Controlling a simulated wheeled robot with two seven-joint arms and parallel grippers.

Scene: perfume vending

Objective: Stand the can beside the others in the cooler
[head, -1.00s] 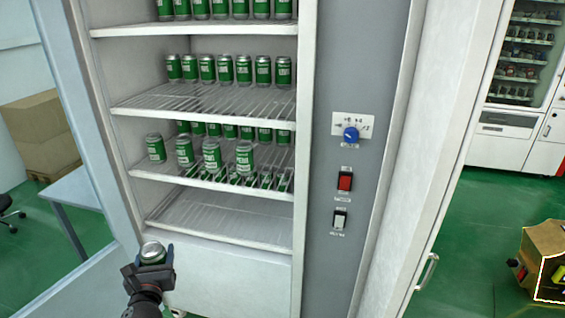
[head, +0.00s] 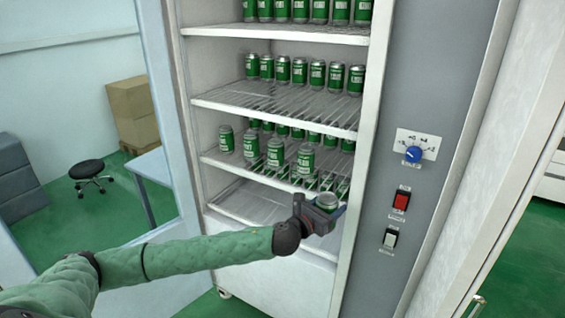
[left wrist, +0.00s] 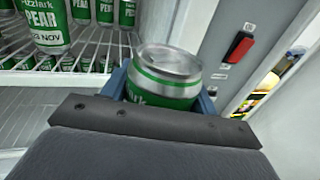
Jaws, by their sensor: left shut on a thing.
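My left gripper (head: 322,212) is shut on a green can with a silver top (head: 326,200), which stands roughly upright between the blue fingers. The held can also shows in the left wrist view (left wrist: 165,78), tilted a little in the picture. The gripper is in front of the right part of the open cooler (head: 200,180), near the height of the lower shelves. On the third visible shelf (head: 215,160) several green cans stand in a front row, one of them here (head: 305,158), with more behind. My right gripper is not in view.
The right part of that shelf's front, beside the front cans, is bare wire rack. Right of the opening is a grey panel with a blue knob (head: 413,154) and a red switch (head: 400,201). The open door stands at the left.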

